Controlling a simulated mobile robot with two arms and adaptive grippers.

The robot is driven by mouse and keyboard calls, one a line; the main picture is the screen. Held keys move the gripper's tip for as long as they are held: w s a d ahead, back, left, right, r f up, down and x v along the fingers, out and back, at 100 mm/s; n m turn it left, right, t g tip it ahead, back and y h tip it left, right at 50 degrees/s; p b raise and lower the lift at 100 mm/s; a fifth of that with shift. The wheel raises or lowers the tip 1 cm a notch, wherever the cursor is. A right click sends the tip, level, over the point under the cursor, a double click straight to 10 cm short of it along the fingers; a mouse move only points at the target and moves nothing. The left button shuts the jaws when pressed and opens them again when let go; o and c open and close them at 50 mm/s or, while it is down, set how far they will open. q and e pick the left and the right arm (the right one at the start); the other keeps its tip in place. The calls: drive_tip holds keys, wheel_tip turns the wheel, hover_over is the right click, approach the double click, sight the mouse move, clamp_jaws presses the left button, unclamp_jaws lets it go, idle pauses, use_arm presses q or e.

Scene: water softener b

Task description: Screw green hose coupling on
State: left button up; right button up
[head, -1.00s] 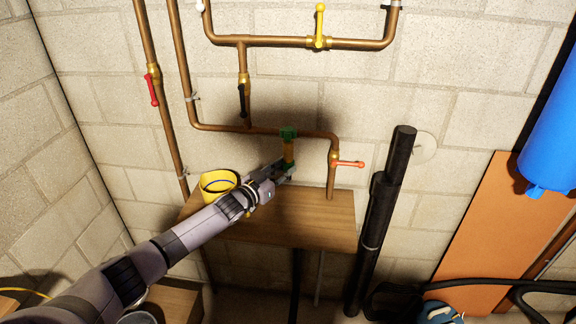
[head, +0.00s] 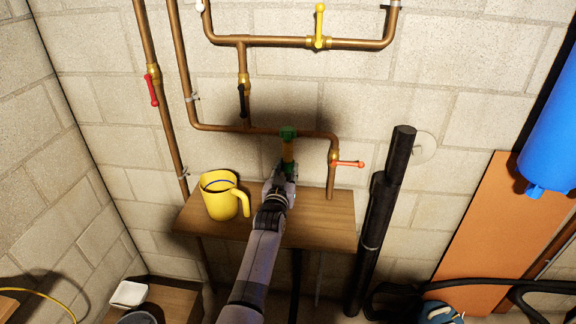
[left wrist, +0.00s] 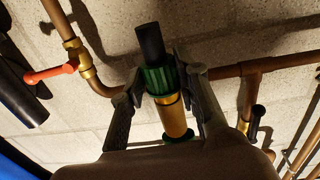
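The green hose coupling (left wrist: 160,79) is a ribbed ring with a black hose end (left wrist: 150,42) coming out of it. It sits at the end of a brass-coloured cylinder (left wrist: 173,115), in line with it. In the head view the cylinder (head: 288,153) hangs upright from a green fitting (head: 288,133) on the copper pipe. My left gripper (head: 284,172) is at its lower end, with its fingers (left wrist: 158,80) closed around the coupling's sides. It largely hides the coupling in the head view. My right gripper is not in view.
A wooden shelf (head: 325,215) lies below, with a yellow mug (head: 221,200) on its left side. A copper pipe with a red-orange handle (head: 348,163) is close on the right. A thick black pipe (head: 383,210) stands farther right.

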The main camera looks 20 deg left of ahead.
use_arm(q)
drive_tip(key=o, duration=0.3)
drive_tip(key=shift+f, duration=0.1)
